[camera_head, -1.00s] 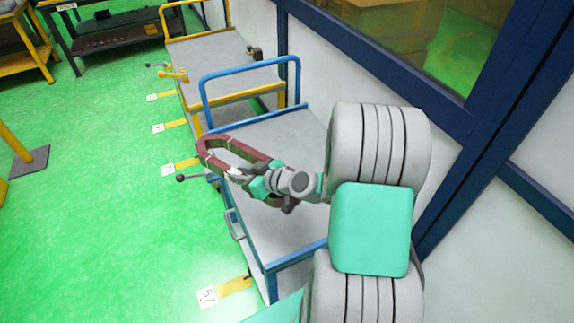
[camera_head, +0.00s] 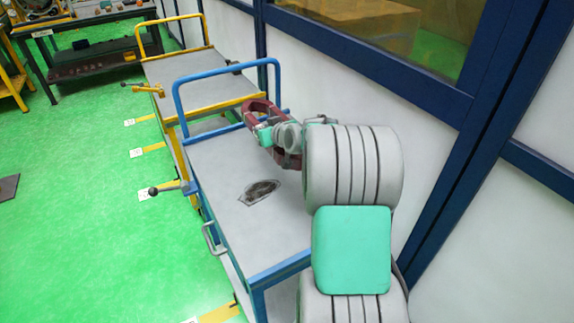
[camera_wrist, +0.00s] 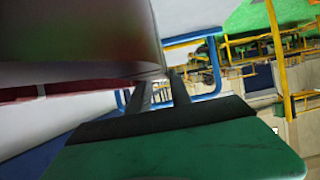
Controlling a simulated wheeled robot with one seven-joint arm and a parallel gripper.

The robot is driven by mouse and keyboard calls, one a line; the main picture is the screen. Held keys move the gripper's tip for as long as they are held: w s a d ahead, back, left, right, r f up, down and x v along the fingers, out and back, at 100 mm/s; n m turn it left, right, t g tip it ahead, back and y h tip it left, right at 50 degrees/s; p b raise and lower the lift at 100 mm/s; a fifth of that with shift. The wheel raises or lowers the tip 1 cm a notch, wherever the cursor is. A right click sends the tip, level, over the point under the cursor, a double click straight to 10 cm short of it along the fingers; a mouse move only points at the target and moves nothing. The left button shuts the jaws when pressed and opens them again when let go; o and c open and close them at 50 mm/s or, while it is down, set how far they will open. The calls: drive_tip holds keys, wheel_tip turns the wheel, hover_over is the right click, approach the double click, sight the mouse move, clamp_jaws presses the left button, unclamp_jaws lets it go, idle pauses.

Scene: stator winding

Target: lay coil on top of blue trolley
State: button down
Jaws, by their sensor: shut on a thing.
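The coil (camera_head: 247,112) is a dark red, elongated loop with pale bands. My gripper (camera_head: 275,131) is shut on it and holds it up at the far right part of the blue trolley (camera_head: 218,158), near its blue end rail. Its height above the grey deck is hard to tell. My arm hides part of the deck's right side. In the wrist view, a large blurred reddish-grey shape at upper left seems to be the coil (camera_wrist: 80,45), close to the dark fingers (camera_wrist: 160,95).
A dark, flat-looking oval patch (camera_head: 259,191) shows on the blue trolley's deck. A yellow trolley (camera_head: 185,68) stands behind it. A white wall with blue frames (camera_head: 365,62) runs along the right.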

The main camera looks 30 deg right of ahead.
drive_tip(key=s+d+f, duration=0.3)
drive_tip(key=s+d+f+p, duration=0.1)
drive_tip(key=s+d+f, duration=0.1)
drive_tip(key=s+f, duration=0.1)
drive_tip(key=shift+d+f, duration=0.3)
drive_tip(key=shift+d, duration=0.1)
drive_tip(key=f, duration=0.1)
drive_tip(key=f+p, duration=0.1)
drive_tip(key=f, duration=0.2)
drive_tip(key=shift+s+d+p, duration=0.2)
drive_tip(key=shift+s+p, duration=0.05)
drive_tip(key=shift+p, duration=0.05)
drive_tip(key=c, duration=1.2)
unclamp_jaws()
drive_tip(key=shift+s+a+f, duration=0.1)
drive_tip(key=shift+s, duration=0.05)
